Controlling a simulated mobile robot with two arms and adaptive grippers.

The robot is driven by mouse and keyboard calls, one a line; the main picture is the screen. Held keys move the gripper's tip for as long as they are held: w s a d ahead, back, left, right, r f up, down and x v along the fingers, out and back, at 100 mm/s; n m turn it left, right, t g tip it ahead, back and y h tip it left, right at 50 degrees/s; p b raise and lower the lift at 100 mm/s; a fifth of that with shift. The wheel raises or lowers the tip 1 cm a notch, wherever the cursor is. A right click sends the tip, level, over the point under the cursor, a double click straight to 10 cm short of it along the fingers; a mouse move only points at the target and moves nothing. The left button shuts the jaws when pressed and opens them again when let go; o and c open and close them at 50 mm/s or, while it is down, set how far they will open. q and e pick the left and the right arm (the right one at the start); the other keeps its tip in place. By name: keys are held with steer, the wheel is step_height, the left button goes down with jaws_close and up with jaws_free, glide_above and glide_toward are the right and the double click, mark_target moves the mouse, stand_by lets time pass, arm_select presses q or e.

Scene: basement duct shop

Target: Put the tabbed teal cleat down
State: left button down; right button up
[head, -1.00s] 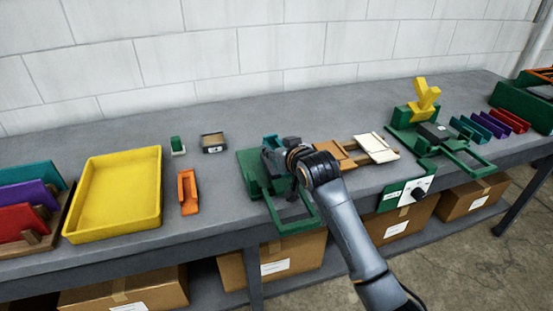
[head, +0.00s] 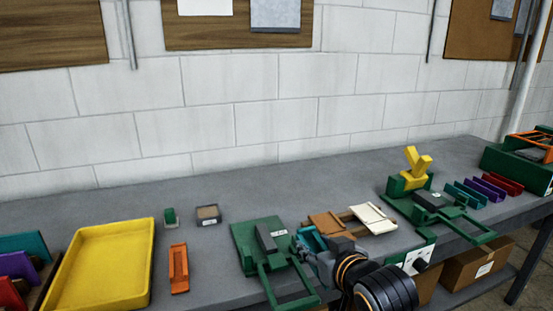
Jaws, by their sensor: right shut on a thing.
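The teal cleat (head: 311,240) is in my right gripper (head: 318,250), which is shut on it. Only part of the cleat shows; the gripper hides the rest, and I cannot make out its tab. The gripper is just right of the green fixture (head: 243,242), whose dark grey block (head: 265,237) is in plain view. I cannot tell whether the cleat touches anything below. My left gripper is not in view.
A yellow tray (head: 88,270), an orange piece (head: 178,268) and a rack of coloured pieces (head: 18,265) are on the left. Wooden and white pieces (head: 373,218) lie beyond my gripper. A second green fixture (head: 430,212) and a row of coloured cleats (head: 485,189) are on the right.

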mark_target(272, 241)
steer(key=s+d+f+m+h, duration=0.3)
steer(key=s+d+f+h, duration=0.1)
steer(key=s+d+f, duration=0.55)
steer(key=w+a+r+y, duration=0.1)
steer(key=w+a+r, duration=0.1)
steer(key=w+a+r+n+y, duration=0.1)
steer(key=w+a+r, duration=0.1)
steer(key=w+a+r+n, duration=0.1)
steer(key=w+a+r, duration=0.1)
steer(key=w+r, duration=0.1)
steer(key=shift+a+t+y, duration=0.3)
steer(key=shift+a+y, duration=0.05)
steer(key=shift+y, duration=0.05)
steer(key=w+a+r, duration=0.1)
steer(key=a+r, duration=0.1)
steer(key=w+a+r+n+y, duration=0.1)
steer(key=w+r, duration=0.1)
steer(key=w+a+r+n+g+y, duration=0.1)
steer(key=w+a+r, duration=0.1)
steer(key=r, duration=0.1)
steer(key=shift+a, duration=0.35)
